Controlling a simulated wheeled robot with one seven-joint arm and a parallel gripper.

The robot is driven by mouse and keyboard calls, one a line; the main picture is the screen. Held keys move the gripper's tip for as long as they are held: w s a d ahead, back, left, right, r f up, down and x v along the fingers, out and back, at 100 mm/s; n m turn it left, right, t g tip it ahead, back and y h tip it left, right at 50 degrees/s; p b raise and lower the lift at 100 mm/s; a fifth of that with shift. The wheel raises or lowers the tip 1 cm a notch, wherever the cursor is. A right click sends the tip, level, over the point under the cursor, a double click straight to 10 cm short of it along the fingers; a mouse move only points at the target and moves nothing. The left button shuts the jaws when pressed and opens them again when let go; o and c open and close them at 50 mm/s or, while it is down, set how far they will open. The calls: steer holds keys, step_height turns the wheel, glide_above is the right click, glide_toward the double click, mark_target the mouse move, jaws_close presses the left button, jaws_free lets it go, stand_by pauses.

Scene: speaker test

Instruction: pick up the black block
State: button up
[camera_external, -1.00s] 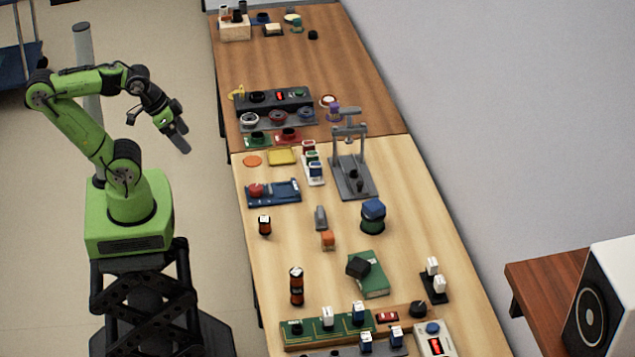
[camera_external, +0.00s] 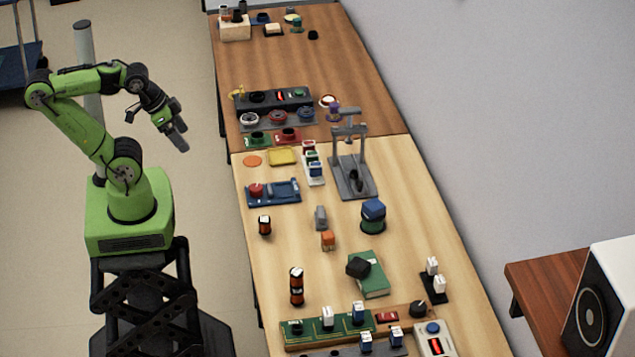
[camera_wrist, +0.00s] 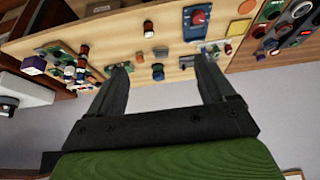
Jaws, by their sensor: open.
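The black block (camera_external: 357,267) rests on the green book (camera_external: 374,283) on the light wooden table in the external view. My gripper (camera_external: 183,146) is open and empty. It hangs in the air left of the table, well apart from the block. In the wrist view my two fingers (camera_wrist: 162,64) are spread with nothing between them. A bit of green shows by the left fingertip there, but I cannot make out the black block.
An orange block (camera_external: 328,240), a blue block (camera_external: 373,209) on a dark green round stand, and a black-and-orange cylinder (camera_external: 296,286) stand around the book. A grey press (camera_external: 351,175) stands farther back. A green board (camera_external: 312,331) lies at the front.

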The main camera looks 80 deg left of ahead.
stand_by(0.6)
steer(key=n+t+h+b, duration=0.3)
steer(key=n+h, duration=0.7)
steer(key=n, duration=1.7)
glide_toward(350, 262)
steer(key=shift+w+d+f+t, duration=0.25)
steer(key=shift+w+d+f, duration=0.15)
steer(key=shift+d+f, duration=0.2)
steer(key=shift+w+d+f+t, duration=0.25)
steer(key=shift+w+d+f, duration=0.15)
steer(key=shift+d+f, duration=0.15)
steer(key=shift+y, duration=0.3)
steer(key=b+x, duration=0.1)
steer(key=x, duration=0.5)
steer(key=shift+w+r, duration=0.15)
steer(key=shift+r, duration=0.05)
steer(key=shift+a+r, duration=0.1)
steer(key=shift+r, duration=0.1)
steer(key=c, duration=1.3)
